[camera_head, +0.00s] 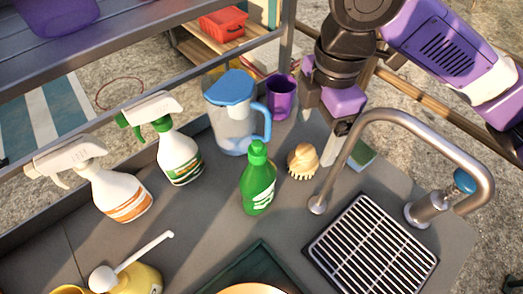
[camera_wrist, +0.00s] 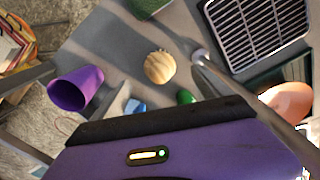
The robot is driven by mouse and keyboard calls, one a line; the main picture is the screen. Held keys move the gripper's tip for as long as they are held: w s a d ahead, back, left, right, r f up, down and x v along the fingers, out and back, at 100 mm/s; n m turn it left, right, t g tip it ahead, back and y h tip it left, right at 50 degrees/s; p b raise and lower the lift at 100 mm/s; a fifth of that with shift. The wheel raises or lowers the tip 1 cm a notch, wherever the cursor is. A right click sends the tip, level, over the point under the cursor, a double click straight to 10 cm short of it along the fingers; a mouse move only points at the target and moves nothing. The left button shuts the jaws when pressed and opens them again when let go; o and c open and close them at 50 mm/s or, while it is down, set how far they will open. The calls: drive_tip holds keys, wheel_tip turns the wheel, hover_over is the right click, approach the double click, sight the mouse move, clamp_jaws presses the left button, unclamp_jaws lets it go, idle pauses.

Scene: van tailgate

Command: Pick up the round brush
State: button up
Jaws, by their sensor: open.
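The round brush (camera_head: 303,161) has a domed wooden top and pale bristles. It stands bristles down on the grey counter, between the green bottle (camera_head: 258,180) and the base of the curved tap. In the wrist view its round wooden top (camera_wrist: 160,67) shows near the middle. My gripper (camera_head: 338,148) is open and empty. It points down above the counter, behind and to the right of the brush, apart from it. In the wrist view the fingertips cannot be made out clearly.
The curved metal tap (camera_head: 349,133) arches close on the brush's right. A green sponge (camera_head: 361,155), purple cup (camera_head: 280,97), blue-lidded jug (camera_head: 231,120) and two spray bottles stand around. A drain grate (camera_head: 372,250) lies at front right.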

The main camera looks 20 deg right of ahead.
sight(306, 149)
drive_tip(key=shift+w+a+f, duration=0.1)
drive_tip(key=shift+a, duration=0.05)
drive_tip(key=shift+f, duration=0.4)
drive_tip(key=f, duration=0.4)
drive_tip(key=f+b, duration=0.1)
drive_tip(key=f, duration=0.1)
drive_tip(key=shift+w+a+f, duration=0.1)
drive_tip(key=shift+a+f, duration=0.15)
drive_tip(key=shift+f, duration=0.1)
drive_tip(key=c, duration=1.5)
wheel_tip(306, 149, up, 10)
drive_tip(key=shift+r+p, duration=0.1)
drive_tip(key=shift+p, duration=0.6)
